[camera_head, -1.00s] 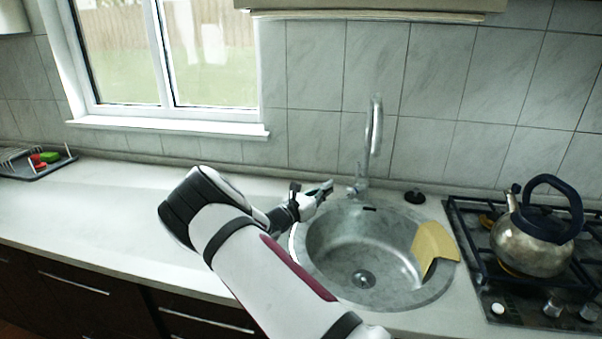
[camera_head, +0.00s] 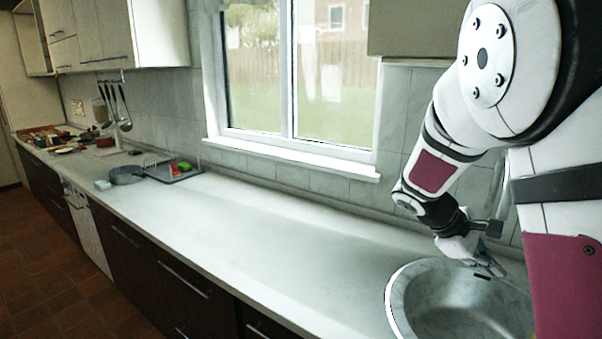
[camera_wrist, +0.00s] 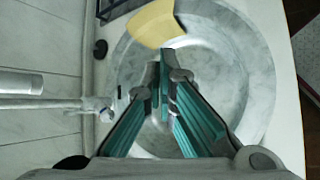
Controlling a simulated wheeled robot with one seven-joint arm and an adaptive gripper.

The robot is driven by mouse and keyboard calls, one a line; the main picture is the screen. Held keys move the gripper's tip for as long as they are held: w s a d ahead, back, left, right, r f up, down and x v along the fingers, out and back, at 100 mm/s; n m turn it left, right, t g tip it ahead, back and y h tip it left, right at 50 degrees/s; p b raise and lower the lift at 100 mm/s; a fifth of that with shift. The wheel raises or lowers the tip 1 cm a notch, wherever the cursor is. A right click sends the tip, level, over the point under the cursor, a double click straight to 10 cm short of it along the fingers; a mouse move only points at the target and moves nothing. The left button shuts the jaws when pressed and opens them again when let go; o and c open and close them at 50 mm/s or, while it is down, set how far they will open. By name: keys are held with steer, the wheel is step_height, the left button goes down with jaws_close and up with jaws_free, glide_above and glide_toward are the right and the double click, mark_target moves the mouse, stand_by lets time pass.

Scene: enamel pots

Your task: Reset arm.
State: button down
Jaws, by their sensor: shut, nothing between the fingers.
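My gripper (camera_head: 487,262) is at the right of the head view, just above the back rim of the round grey sink (camera_head: 418,282). In the wrist view my gripper (camera_wrist: 166,72) points over the sink bowl (camera_wrist: 235,65), its two teal-padded fingers converging with nothing between them. My white arm fills the right side of the head view and hides part of the wall and the sink's right side. The tap (camera_wrist: 45,103) shows at the left of the wrist view, beside the fingers.
A yellow piece (camera_wrist: 152,24) lies over the sink's edge in the wrist view. The pale countertop (camera_head: 240,215) left of the sink is mostly clear. Farther left are a dish rack (camera_head: 172,172) with red and green items and a grey pan (camera_head: 127,175). A window (camera_head: 300,75) is behind.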

steer(key=s+a+r+m+t+y, duration=0.2)
steer(key=s+a+r+m+y, duration=0.2)
steer(key=s+a, duration=0.5)
steer(key=s+a+r+m+t+y, duration=0.3)
steer(key=s+a, duration=0.6)
steer(key=s, duration=0.5)
steer(key=r+m+y, duration=0.1)
steer(key=y, duration=0.1)
steer(key=shift+s+a+r+y, duration=0.2)
steer(key=shift+s+r+y, duration=0.05)
steer(key=shift+y, duration=0.05)
